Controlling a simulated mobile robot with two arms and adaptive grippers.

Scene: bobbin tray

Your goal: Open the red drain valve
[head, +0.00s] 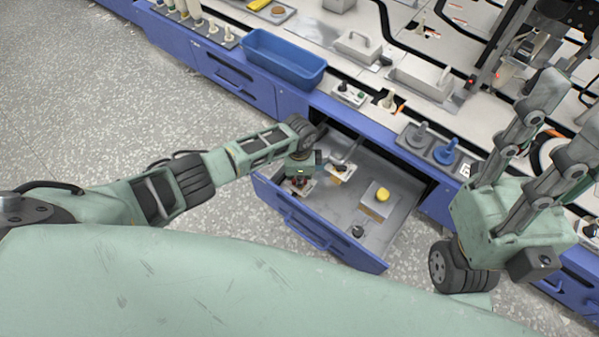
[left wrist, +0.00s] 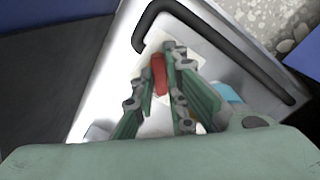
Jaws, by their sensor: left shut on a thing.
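The red drain valve handle (left wrist: 159,75) sits between the fingers of my left gripper (left wrist: 161,63) in the left wrist view, on a pale plate. In the head view my left gripper (head: 298,182) reaches down inside the left end of the open drawer (head: 336,216) and is shut on the red handle. The fingers hide much of the valve. My right gripper (head: 570,107) is at the right, with its two fingers pointing up and apart, and nothing shows between them.
A yellow knob on a block (head: 382,195) and a small dark round part (head: 357,231) are in the drawer. A blue bin (head: 284,60) stands on the worktop. A dark bent bar (left wrist: 235,55) runs beside the valve.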

